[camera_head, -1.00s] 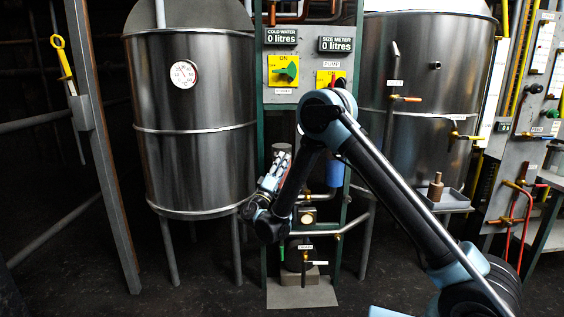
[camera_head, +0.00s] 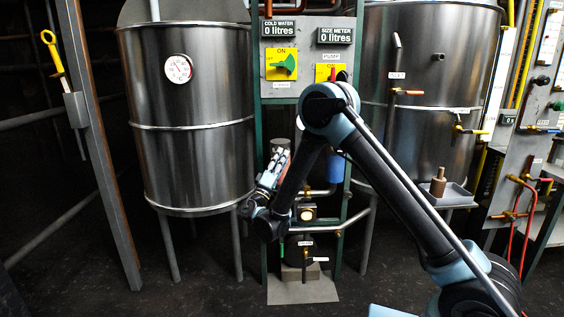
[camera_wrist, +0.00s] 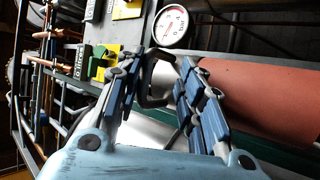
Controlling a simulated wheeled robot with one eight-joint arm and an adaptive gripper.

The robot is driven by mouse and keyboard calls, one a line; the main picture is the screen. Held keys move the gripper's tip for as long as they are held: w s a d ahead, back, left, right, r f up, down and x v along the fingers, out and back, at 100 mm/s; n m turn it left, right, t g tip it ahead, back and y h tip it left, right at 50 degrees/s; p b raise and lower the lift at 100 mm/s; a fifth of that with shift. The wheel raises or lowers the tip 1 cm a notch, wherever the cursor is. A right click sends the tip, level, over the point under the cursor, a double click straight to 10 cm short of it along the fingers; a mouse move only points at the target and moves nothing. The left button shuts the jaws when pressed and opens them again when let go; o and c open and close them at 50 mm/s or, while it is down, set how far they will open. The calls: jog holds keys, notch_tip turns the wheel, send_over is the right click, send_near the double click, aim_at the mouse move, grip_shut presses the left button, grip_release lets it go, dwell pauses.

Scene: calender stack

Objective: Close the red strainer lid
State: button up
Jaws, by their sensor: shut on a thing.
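In the wrist view a large dull-red cylinder (camera_wrist: 265,95) lies across the right side, with a pale metal part beside it. It may be the red strainer's lid or body; I cannot tell which. My gripper (camera_wrist: 160,72) has its blue-padded fingers on either side of a dark, curved, handle-like piece (camera_wrist: 155,92) in front of that metal part, and is shut on it. In the head view my gripper (camera_head: 277,160) is in front of the central frame, low and right of the left tank. The red cylinder cannot be made out there, behind my arm.
A steel tank (camera_head: 190,110) with a dial (camera_head: 178,68) stands at left, another (camera_head: 435,70) at right. A panel with a green switch (camera_head: 285,66) stands between them. Pipes and a pump (camera_head: 305,215) are below my gripper. A post (camera_head: 105,190) stands at far left.

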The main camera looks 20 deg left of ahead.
jog(key=v, duration=1.2)
dwell(0.3)
